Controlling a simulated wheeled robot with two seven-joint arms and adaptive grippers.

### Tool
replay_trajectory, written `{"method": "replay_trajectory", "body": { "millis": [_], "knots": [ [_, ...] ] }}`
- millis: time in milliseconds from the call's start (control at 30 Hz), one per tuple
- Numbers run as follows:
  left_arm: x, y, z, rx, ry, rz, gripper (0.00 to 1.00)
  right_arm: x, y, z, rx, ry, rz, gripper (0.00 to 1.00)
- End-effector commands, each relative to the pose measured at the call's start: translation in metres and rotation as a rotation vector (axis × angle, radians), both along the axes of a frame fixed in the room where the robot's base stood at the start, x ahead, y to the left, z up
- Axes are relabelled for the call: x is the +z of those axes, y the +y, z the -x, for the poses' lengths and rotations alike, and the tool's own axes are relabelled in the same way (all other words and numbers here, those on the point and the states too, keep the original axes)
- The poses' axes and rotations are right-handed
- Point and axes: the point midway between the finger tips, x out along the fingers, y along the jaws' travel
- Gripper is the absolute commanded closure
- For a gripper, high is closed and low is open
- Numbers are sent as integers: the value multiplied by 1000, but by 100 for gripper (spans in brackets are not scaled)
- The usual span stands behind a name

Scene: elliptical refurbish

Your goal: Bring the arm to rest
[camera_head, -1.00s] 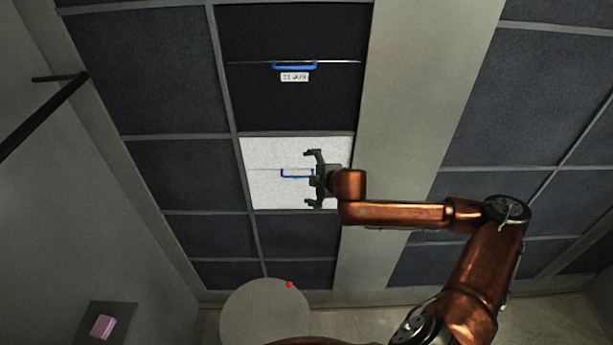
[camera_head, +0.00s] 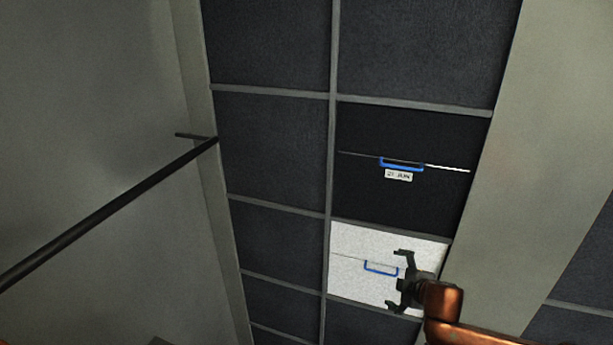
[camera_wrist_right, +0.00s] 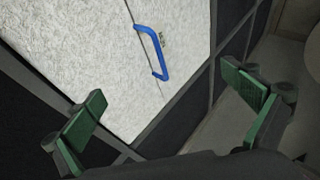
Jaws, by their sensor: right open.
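My right gripper (camera_head: 402,282) is open and empty, in front of the white panel (camera_head: 345,279) in the head view. In the right wrist view its green-padded fingers (camera_wrist_right: 168,125) stand wide apart with nothing between them. The white panel (camera_wrist_right: 85,50) has a blue handle (camera_head: 381,270), which also shows in the wrist view (camera_wrist_right: 155,52) beyond the fingers, apart from them. My copper right arm comes in at the lower right of the head view. My left gripper is not in view.
A black panel (camera_head: 370,195) with a blue handle (camera_head: 402,164) and a small label (camera_head: 398,175) sits above the white one. Dark grey panels (camera_head: 270,135) surround them. A dark bar (camera_head: 110,210) runs along the left wall. A pale column (camera_head: 520,170) stands to the right.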

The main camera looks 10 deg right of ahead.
Motion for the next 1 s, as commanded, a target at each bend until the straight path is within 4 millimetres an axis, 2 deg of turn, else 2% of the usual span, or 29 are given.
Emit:
{"method": "replay_trajectory", "body": {
  "millis": [133, 233, 333, 500, 667, 800, 1000],
  "knots": [
    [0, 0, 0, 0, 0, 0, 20, -28, 17, 10, -2, 28, -46, 0],
    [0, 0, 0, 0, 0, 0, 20, -62, 38, 26, -20, 59, -112, 0],
    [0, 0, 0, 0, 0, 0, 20, -99, 59, 49, -63, 98, -196, 0],
    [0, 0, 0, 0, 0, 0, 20, -152, 77, 96, -191, 160, -332, 0],
    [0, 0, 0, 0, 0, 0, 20, -194, 78, 149, -367, 226, -454, 0],
    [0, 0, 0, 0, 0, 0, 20, -226, 71, 202, -550, 289, -540, 0],
    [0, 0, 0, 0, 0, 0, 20, -256, 60, 266, -764, 363, -611, 0]
  ]
}}
